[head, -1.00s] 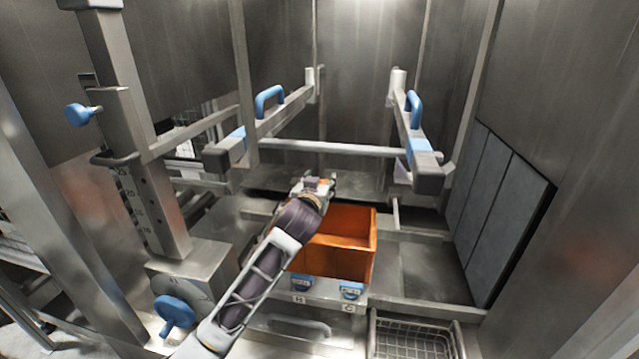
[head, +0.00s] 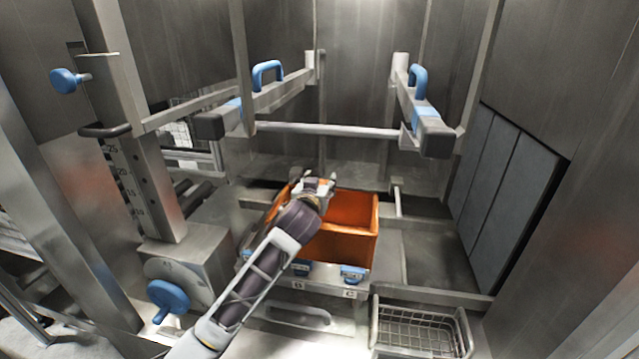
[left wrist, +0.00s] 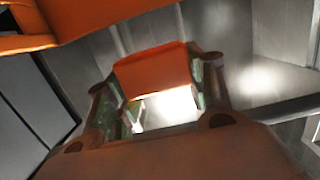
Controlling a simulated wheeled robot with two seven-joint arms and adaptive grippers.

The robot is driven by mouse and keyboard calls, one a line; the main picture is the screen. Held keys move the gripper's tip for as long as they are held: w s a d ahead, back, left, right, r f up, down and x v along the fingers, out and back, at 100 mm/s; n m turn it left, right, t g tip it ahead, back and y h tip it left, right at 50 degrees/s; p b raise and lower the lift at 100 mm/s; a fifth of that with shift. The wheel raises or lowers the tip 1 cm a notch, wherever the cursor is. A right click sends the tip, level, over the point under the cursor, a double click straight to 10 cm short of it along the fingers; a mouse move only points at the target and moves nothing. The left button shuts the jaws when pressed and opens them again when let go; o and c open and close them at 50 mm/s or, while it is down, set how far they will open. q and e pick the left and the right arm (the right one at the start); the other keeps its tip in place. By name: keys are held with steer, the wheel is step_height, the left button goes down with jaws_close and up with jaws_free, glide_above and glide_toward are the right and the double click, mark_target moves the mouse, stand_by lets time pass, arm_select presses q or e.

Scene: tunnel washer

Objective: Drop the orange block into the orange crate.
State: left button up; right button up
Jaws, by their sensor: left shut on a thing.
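The orange crate (head: 347,247) stands open-topped in the middle of the head view, with my left arm crossing its left part. My left gripper (head: 319,186) shows over the crate's back left part in that view; I cannot tell its exact height above the rim. In the left wrist view the orange block (left wrist: 155,75) is held between the two fingers of the left gripper (left wrist: 155,85). Part of the orange crate (left wrist: 85,18) shows at the upper left there, apart from the block in the picture. My right gripper is not in view.
A wire basket (head: 415,330) stands at the front right of the crate. Two metal arms with blue handles (head: 267,72) (head: 417,78) and a crossbar (head: 325,130) stand behind. A blue knob (head: 168,298) is at the left. Grey panels (head: 505,190) line the right wall.

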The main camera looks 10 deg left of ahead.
arm_select(q)
steer(key=shift+f, duration=0.15)
arm_select(e)
steer(key=shift+w+d+f, duration=0.1)
steer(key=shift+d, duration=0.15)
steer(key=shift+a, duration=0.1)
arm_select(q)
steer(key=o, duration=0.8)
steer(key=shift+c, duration=0.2)
steer(key=o, duration=0.4)
steer(key=shift+c, duration=0.2)
arm_select(e)
steer(key=shift+a, duration=0.6)
arm_select(q)
steer(key=shift+s, duration=0.1)
steer(key=s+r, duration=0.1)
steer(key=s, duration=1)
steer(key=shift+s+r, duration=0.35)
steer(key=shift+r, duration=0.05)
arm_select(e)
steer(key=shift+d, duration=0.25)
